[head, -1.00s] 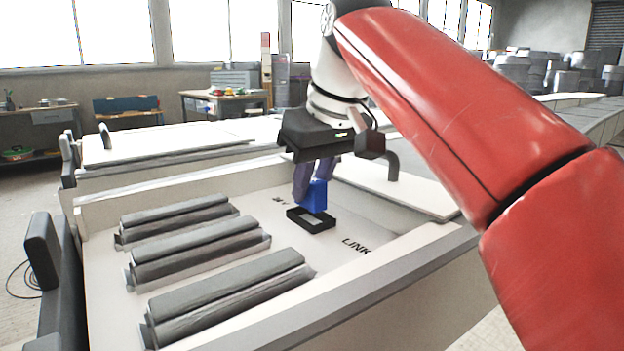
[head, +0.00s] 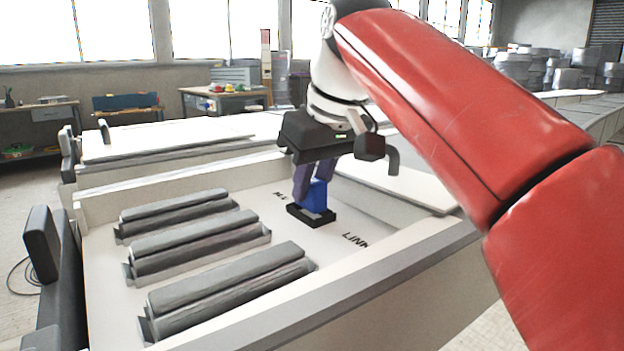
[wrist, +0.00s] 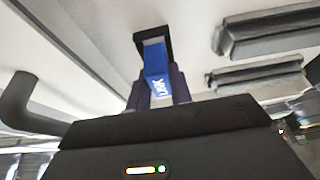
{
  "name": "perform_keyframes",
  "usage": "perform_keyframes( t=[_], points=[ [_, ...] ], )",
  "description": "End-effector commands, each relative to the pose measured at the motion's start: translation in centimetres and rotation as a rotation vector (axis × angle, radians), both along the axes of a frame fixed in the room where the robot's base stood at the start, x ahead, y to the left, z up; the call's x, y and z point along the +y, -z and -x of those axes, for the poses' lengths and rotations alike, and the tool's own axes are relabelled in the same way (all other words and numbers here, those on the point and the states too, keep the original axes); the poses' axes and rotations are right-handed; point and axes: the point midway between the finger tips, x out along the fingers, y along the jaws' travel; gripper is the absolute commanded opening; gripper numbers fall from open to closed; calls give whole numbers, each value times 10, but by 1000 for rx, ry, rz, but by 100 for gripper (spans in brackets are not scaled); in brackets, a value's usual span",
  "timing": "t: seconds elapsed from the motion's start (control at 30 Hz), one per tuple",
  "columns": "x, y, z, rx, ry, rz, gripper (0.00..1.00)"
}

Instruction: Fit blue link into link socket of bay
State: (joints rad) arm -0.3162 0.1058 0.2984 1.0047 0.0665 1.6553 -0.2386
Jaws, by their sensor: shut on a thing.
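The blue link (head: 316,196) is held upright between the fingers of my gripper (head: 314,184). In the wrist view the blue link (wrist: 156,68) shows white lettering, with the gripper fingers (wrist: 158,88) shut on its two sides. The link socket (head: 311,217) is a black rectangular frame on the white floor of the bay (head: 240,252). The link's lower end is at the socket and appears to be inside its rim; how deep it sits is hidden. In the wrist view the socket (wrist: 141,46) shows around the link's far end.
Several grey ribbed blocks (head: 205,236) lie in the bay left of the socket. Pale walls (head: 330,294) surround the bay. The word LINK is printed on the floor right of the socket.

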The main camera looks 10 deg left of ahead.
Motion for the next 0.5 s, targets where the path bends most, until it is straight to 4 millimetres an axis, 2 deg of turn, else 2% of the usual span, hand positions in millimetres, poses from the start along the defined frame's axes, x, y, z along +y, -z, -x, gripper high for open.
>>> perform_keyframes(
  t=[0.5],
  points=[
    [0, 14, 0, 1, 0, 1, 0]
  ],
)
